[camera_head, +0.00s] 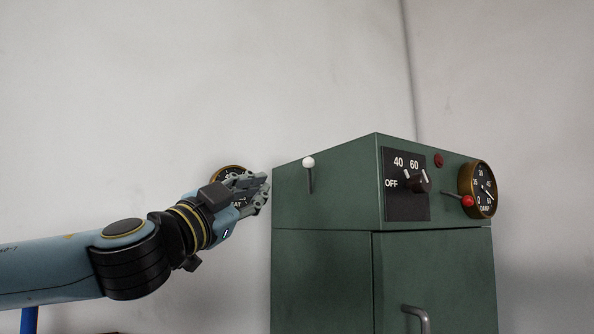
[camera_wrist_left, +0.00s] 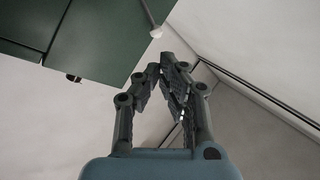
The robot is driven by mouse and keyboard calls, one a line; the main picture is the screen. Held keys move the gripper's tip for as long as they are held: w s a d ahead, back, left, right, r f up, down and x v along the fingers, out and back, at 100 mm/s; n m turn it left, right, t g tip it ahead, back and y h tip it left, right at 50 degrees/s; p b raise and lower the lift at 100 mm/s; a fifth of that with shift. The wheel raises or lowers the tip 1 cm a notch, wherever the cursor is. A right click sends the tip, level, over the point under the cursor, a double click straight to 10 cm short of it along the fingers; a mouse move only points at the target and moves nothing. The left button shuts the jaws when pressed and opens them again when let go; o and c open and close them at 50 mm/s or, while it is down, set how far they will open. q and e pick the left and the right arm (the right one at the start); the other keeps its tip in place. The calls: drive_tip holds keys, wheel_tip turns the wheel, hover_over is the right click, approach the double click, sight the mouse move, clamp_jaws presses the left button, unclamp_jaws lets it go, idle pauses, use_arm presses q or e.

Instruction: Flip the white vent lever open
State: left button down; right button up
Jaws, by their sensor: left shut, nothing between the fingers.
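The white vent lever (camera_head: 309,163) is a thin rod with a white ball on top, standing upright on the left side face of the green cabinet (camera_head: 325,252). In the left wrist view the white ball (camera_wrist_left: 156,32) shows just beyond my fingertips, beside the cabinet's edge (camera_wrist_left: 95,45). My left gripper (camera_head: 262,190) is to the left of the lever in the head view, shut and empty. In the left wrist view its fingers (camera_wrist_left: 163,68) meet at the tips, apart from the lever. My right gripper is in neither view.
The cabinet front has a black knob (camera_head: 418,183) marked OFF, 40 and 60, a red lever (camera_head: 467,201), a damp gauge (camera_head: 486,190) and a door handle (camera_head: 416,317). A round gauge (camera_head: 229,171) is partly hidden behind my left gripper. The wall space above is clear.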

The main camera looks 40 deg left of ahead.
sight(304, 163)
use_arm(q)
drive_tip(key=p+x, duration=0.7)
drive_tip(key=x, duration=0.5)
drive_tip(key=shift+s+d+r, duration=0.1)
drive_tip(key=shift+d+r, duration=0.05)
drive_tip(key=shift+d, duration=0.05)
drive_tip(key=shift+w+r+p, duration=0.1)
drive_tip(key=shift+w+p, duration=0.45)
drive_tip(key=shift+w, duration=0.1)
drive_tip(key=shift+w+a+r+n+g+y+p, duration=0.3)
drive_tip(key=shift+a+r+n+y+p, duration=0.3)
drive_tip(key=shift+n, duration=0.4)
drive_tip(key=shift+f, duration=0.1)
